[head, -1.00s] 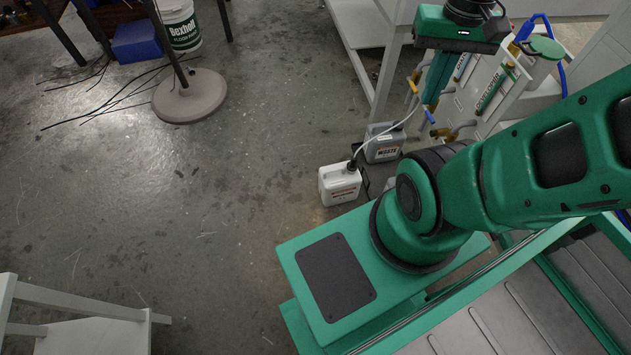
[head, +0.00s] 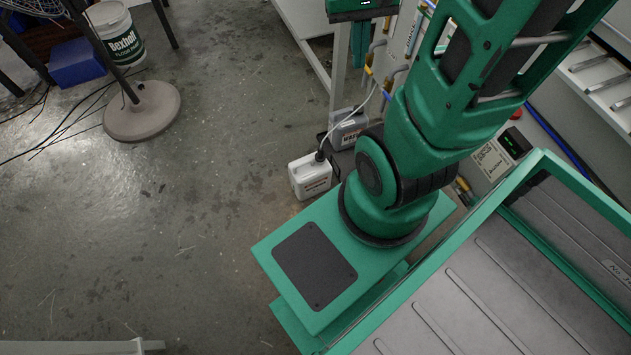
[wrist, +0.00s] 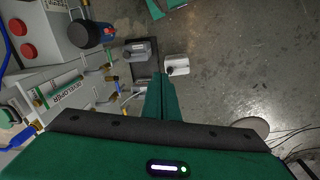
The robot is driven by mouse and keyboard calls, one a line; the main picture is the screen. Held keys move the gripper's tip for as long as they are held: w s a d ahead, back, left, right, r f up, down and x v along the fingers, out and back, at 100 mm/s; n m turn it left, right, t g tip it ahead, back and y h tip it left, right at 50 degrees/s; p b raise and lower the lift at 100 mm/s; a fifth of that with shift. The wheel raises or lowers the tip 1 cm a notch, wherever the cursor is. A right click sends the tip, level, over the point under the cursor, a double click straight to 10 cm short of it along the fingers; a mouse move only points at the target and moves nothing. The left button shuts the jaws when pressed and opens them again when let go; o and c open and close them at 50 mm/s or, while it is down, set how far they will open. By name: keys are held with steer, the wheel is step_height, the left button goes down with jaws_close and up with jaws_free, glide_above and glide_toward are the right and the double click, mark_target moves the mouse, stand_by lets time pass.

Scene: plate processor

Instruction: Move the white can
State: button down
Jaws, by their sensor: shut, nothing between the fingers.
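The white can (head: 310,177) stands upright on the floor, just beyond my green base, with a dark cap and a thin pale tube running up from it. In the wrist view the white can (wrist: 177,66) lies beyond the fingertips, a little to their right. A grey can labelled waste (head: 349,131) stands beside it and also shows in the wrist view (wrist: 137,52). My gripper (wrist: 160,78) has its green fingers together, empty and apart from both cans. In the head view my gripper (head: 361,45) is partly cut off at the top edge.
A white bench frame (head: 340,75) with hoses and coloured valves stands behind the cans. A round stand base (head: 142,110), a bucket (head: 117,35) and a blue box (head: 77,63) are at the upper left, with cables nearby. The floor left of the white can is clear.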

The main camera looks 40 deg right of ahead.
steer(key=w+d+f, duration=0.4)
steer(key=w+f, duration=0.6)
steer(key=f, duration=0.1)
steer(key=n, duration=0.2)
glide_above(310, 174)
steer(key=s+d, duration=0.1)
steer(key=d, duration=0.3)
step_height(310, 174, down, 34)
steer(key=s+a+f+y, duration=0.1)
steer(key=s+a+f, duration=0.2)
steer(key=f, duration=0.6)
steer(key=s+a+f, duration=0.3)
steer(key=s+f, duration=0.1)
steer(key=f, duration=0.5)
steer(key=w+d+f, duration=0.1)
steer(key=w+f, duration=0.3)
steer(key=f, duration=0.6)
steer(key=shift+w+d+m, duration=0.15)
steer(key=shift+d+m, duration=0.1)
steer(key=shift+m, duration=0.05)
steer(key=shift+w, duration=0.1)
